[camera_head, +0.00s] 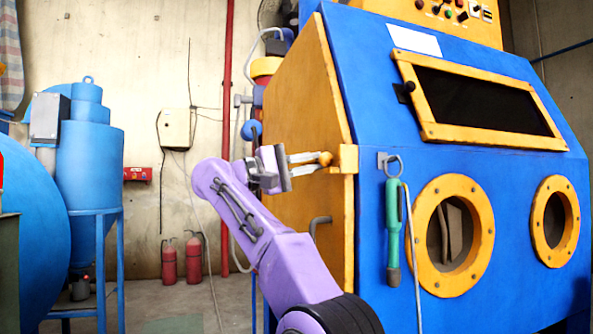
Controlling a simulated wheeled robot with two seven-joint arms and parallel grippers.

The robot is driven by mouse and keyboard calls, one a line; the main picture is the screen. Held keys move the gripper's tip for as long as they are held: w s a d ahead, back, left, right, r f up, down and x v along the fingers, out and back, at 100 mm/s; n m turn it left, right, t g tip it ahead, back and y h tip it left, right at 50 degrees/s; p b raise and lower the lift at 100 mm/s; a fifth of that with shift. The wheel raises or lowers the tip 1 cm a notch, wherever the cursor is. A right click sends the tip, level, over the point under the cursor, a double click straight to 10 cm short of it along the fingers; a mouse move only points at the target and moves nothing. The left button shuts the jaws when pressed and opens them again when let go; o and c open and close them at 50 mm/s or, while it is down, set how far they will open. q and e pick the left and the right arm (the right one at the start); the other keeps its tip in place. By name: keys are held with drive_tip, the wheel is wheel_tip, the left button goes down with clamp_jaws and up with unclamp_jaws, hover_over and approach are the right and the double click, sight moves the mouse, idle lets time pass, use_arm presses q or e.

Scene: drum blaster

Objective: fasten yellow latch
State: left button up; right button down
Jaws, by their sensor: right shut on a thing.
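The yellow latch (347,159) sits at the front left edge of the blue blasting cabinet (365,100), beside its orange side door (290,120). My right gripper (322,163) comes from the lower middle on a purple arm. Its fingers point right and are shut on the latch's rounded yellow end, against the door side. The fingers partly cover that end, so the exact contact is hard to see. My left gripper is out of view.
A green tool (393,230) hangs from a hook on the cabinet front, left of a round porthole (453,235). A blue tank (88,165) and red extinguishers (194,260) stand at left.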

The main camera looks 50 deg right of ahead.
drive_tip(key=shift+f, duration=0.1)
drive_tip(key=c, duration=1.1)
unclamp_jaws()
drive_tip(key=shift+d, duration=0.1)
drive_tip(key=p+v, duration=0.3)
drive_tip(key=v, duration=0.7)
drive_tip(key=shift+w+a+f, duration=0.1)
drive_tip(key=shift+w+a, duration=0.05)
drive_tip(key=shift+a, duration=0.1)
